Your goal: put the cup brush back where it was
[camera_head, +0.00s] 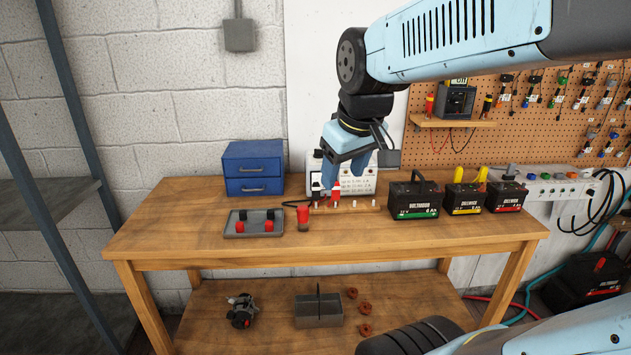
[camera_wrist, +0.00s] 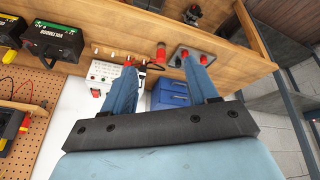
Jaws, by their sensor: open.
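A small upright piece with a red top and dark lower end (camera_head: 303,213) stands on the bench, just right of the grey tray; it may be the cup brush, but I cannot tell for sure. It also shows in the wrist view (camera_wrist: 160,53), beyond and between my finger tips. My gripper (camera_head: 345,172) is open and empty above the back of the bench, in front of the white panel. Its two blue fingers stand wide apart in the wrist view (camera_wrist: 160,68). A row of short pale pegs (camera_head: 354,204) runs along the bench below my gripper.
The grey tray (camera_head: 231,230) holds red and black pieces. A blue drawer box (camera_head: 253,160) stands behind it. A white labelled box (camera_head: 358,184) with red clips is behind the pegs. Batteries (camera_head: 414,201) stand to the right. The bench front is clear.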

